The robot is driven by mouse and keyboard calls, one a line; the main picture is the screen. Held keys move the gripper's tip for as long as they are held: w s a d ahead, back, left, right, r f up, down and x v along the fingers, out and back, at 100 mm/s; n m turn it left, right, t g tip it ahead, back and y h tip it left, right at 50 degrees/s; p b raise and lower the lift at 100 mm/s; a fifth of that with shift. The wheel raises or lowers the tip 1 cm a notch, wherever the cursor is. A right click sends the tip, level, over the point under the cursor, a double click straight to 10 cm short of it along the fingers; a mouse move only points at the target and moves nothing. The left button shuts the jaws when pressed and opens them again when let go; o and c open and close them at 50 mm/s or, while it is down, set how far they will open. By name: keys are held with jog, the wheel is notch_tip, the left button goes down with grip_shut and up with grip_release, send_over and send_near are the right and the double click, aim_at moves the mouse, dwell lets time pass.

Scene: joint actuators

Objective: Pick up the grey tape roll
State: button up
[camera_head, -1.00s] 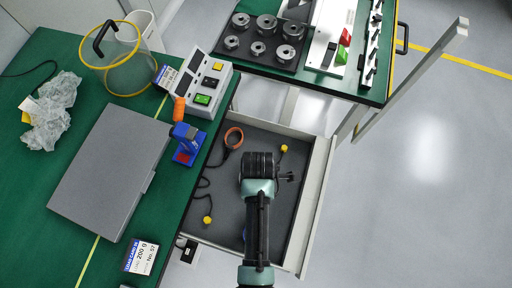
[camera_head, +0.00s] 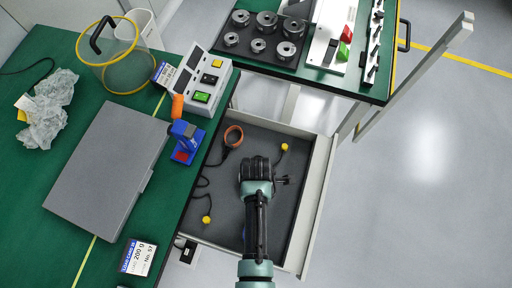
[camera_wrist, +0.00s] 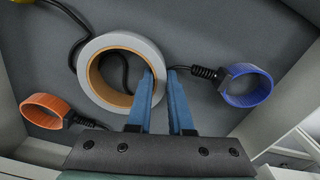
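The grey tape roll (camera_wrist: 84,72) lies flat on the drawer floor in the wrist view, its brown inner core facing up. My gripper (camera_wrist: 160,75) reaches down at the roll's right side. Its left blue finger is over the roll's hole and its right finger is just outside the rim, with the roll's wall between them. A narrow gap shows between the fingers, and no firm grip is visible. In the head view my gripper (camera_head: 257,168) is over the open drawer and hides the roll.
An orange band (camera_wrist: 45,110) and a blue band (camera_wrist: 248,86) with cords flank the roll. The drawer's pale walls (camera_head: 318,205) stand close around. A grey case (camera_head: 108,168) and a blue holder (camera_head: 183,142) sit on the green bench to the left.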

grip_shut()
notch_tip(320, 180, up, 10)
jog(key=p, duration=0.2)
dwell(0.4)
dwell(0.8)
